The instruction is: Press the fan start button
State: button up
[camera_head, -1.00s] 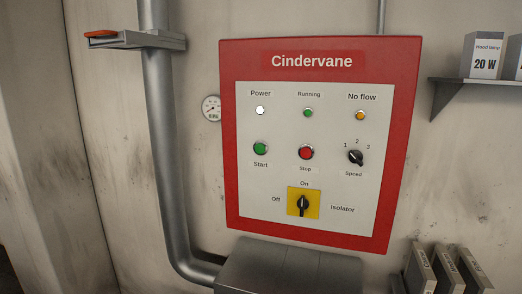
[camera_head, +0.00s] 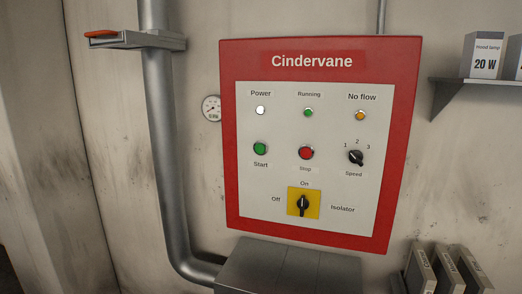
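The green Start button (camera_head: 260,148) sits at the left of the middle row on the red-framed Cindervane panel (camera_head: 229,150). The red Stop button (camera_head: 306,152) is to its right. The black Speed knob (camera_head: 356,157) is at the right of that row. The black Isolator switch (camera_head: 303,203) on a yellow plate stands upright, towards On. Above are a white Power lamp (camera_head: 260,110), a green Running lamp (camera_head: 308,113) and an amber No flow lamp (camera_head: 360,115). I cannot tell surely which lamps are lit. My gripper is not in view.
A grey metal box (camera_head: 285,268) stands below the panel. A thick pipe (camera_head: 161,130) with a red-handled slide gate (camera_head: 130,40) runs down on the left, near a small gauge (camera_head: 211,108). A shelf (camera_head: 470,86) with hood lamp boxes (camera_head: 486,56) and several labelled upright items (camera_head: 447,268) are on the right.

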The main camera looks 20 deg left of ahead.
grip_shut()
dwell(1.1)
